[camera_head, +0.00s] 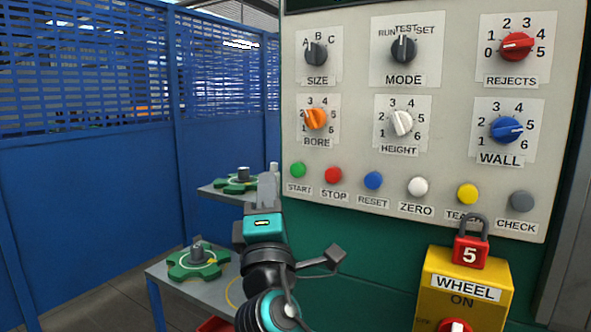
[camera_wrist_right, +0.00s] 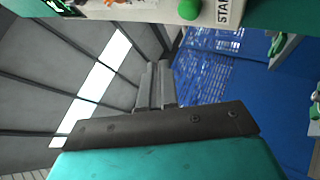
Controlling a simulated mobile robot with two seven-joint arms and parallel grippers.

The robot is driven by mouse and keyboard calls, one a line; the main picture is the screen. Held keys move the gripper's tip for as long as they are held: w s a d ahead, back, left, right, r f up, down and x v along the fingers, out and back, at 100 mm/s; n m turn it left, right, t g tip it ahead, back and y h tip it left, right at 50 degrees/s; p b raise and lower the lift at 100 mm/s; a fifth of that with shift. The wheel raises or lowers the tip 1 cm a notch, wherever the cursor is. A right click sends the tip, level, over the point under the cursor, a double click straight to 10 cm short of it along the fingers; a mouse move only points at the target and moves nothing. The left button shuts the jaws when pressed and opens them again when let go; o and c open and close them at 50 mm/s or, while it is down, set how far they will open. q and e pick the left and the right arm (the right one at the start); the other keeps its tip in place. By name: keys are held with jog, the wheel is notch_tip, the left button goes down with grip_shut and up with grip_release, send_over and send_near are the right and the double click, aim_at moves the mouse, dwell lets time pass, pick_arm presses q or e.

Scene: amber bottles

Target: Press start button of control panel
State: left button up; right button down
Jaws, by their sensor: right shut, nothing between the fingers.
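The control panel (camera_head: 355,155) is a pale board at the right of the head view. Its green start button (camera_head: 298,170) is at the left end of a row of coloured buttons, above a START label. The start button also shows at the top of the right wrist view (camera_wrist_right: 189,9). My right gripper (camera_head: 268,176) is shut and empty, pointing up, a little left of the start button in the picture. Its closed fingers also show in the right wrist view (camera_wrist_right: 156,82), apart from the button. My left gripper is not in view.
Red stop (camera_head: 333,175) and blue reset (camera_head: 373,180) buttons sit right of start. A yellow WHEEL box (camera_head: 490,300) with a red padlock (camera_head: 471,252) is below. Shelves with green gear parts (camera_head: 198,262) stand left of my arm. A blue fence (camera_head: 90,190) is behind.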

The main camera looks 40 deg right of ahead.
aim_at(298, 170)
jog(key=shift+w+d, duration=0.3)
jog(key=shift+d, duration=0.5)
jog(key=shift+w+d, duration=0.35)
jog(key=shift+d, duration=0.4)
jog(key=shift+w+d, duration=0.3)
jog(key=shift+d, duration=0.5)
jog(key=shift+w+d, duration=0.2)
jog(key=shift+d, duration=0.2)
